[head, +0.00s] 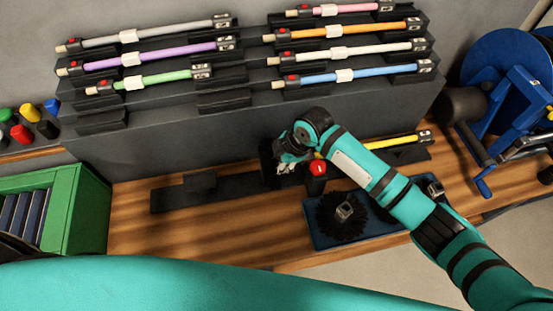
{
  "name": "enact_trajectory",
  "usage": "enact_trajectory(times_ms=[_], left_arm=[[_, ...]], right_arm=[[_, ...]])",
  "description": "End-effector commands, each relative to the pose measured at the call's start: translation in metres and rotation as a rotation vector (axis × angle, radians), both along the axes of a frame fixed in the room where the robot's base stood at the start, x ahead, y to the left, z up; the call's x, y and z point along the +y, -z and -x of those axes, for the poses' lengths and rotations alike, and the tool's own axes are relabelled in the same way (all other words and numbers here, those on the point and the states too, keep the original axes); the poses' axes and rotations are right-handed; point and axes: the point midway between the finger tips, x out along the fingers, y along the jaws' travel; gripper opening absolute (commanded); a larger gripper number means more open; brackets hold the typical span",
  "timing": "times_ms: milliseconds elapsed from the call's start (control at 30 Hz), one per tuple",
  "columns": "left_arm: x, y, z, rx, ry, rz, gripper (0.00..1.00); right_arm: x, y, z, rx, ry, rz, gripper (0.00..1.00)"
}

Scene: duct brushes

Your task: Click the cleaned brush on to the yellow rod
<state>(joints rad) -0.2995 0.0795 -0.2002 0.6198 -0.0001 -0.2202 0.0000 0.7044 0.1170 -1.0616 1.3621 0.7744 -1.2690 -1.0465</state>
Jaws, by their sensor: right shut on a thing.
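The yellow rod (400,142) lies low in front of the grey rack, with a black and grey end piece at its right. My right arm crosses in front of its middle. My right gripper (284,163) is shut at the rod's left end, and the grip itself is mostly hidden. A round black brush (332,222) with a grey socket on top lies on a blue tray (380,231). A second dark brush (436,189) is partly behind my arm. I cannot tell which brush is the cleaned one. My left gripper is out of view.
Several coloured rods lie on the stepped grey rack (160,143). A red-topped item (318,168) is beside my right gripper. A green crate (80,205) stands left and a blue reel (500,75) right. The wooden bench (225,230) is clear at front left.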

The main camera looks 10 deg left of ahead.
Motion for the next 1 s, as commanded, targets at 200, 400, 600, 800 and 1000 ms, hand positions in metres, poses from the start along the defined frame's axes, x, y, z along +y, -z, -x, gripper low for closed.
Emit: enact_trajectory(times_ms=[200,400,600,800,1000], left_arm=[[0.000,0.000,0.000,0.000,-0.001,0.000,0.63],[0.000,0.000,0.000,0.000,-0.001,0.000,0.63],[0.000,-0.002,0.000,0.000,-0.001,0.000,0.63],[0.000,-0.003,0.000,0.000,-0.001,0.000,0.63],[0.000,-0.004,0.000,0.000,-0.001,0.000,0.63]], right_arm=[[0.000,0.000,0.000,0.000,0.000,-0.001,0.00],[-0.001,-0.001,-0.001,-0.001,0.000,0.000,0.00],[-0.005,-0.001,-0.003,0.000,0.001,-0.001,0.00],[-0.010,-0.001,-0.004,0.000,0.001,-0.001,0.00],[-0.014,-0.001,-0.006,0.000,0.001,-0.001,0.00]])
